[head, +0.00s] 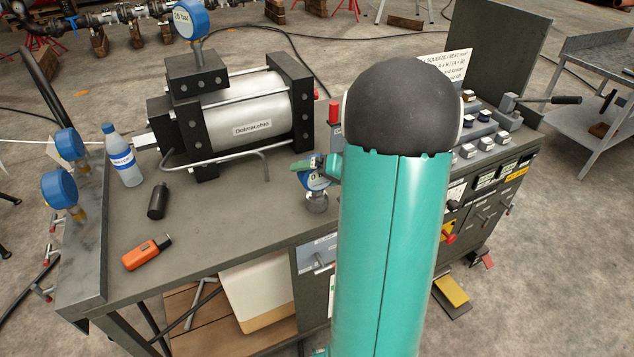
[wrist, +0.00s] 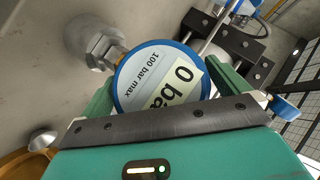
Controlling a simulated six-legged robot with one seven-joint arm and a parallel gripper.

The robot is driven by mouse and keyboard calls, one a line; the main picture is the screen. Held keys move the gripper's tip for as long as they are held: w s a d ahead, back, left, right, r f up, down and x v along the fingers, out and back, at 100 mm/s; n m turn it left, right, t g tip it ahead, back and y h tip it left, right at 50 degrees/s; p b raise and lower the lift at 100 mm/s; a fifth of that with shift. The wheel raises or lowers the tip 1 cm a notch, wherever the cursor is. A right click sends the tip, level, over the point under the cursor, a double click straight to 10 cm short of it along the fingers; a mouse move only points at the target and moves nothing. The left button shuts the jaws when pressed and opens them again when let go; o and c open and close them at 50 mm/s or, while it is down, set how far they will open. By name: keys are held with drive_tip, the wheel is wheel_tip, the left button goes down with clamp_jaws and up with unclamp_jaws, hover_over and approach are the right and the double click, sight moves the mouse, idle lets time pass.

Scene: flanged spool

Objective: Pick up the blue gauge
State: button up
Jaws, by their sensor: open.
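A blue gauge (head: 316,183) with a white face stands on a metal hex fitting (head: 317,203) on the grey bench. My gripper (head: 315,169) is at this gauge, with its green fingers around the upper part. In the wrist view the gauge (wrist: 150,72) sits between the open fingers, one on each side, its face reading "100 bar max". The fitting (wrist: 95,45) shows at its upper left. I cannot tell whether either finger touches the gauge. My teal arm hides part of the bench to the right of it.
A large cylinder (head: 245,113) with black end blocks stands behind, carrying another blue gauge (head: 191,18). A water bottle (head: 123,157), black canister (head: 157,201) and orange device (head: 147,253) are at left, near two more blue gauges. A control panel (head: 488,178) is at right.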

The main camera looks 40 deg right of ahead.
drive_tip(key=c, duration=1)
drive_tip(key=shift+c, duration=0.8)
drive_tip(key=shift+r, duration=0.15)
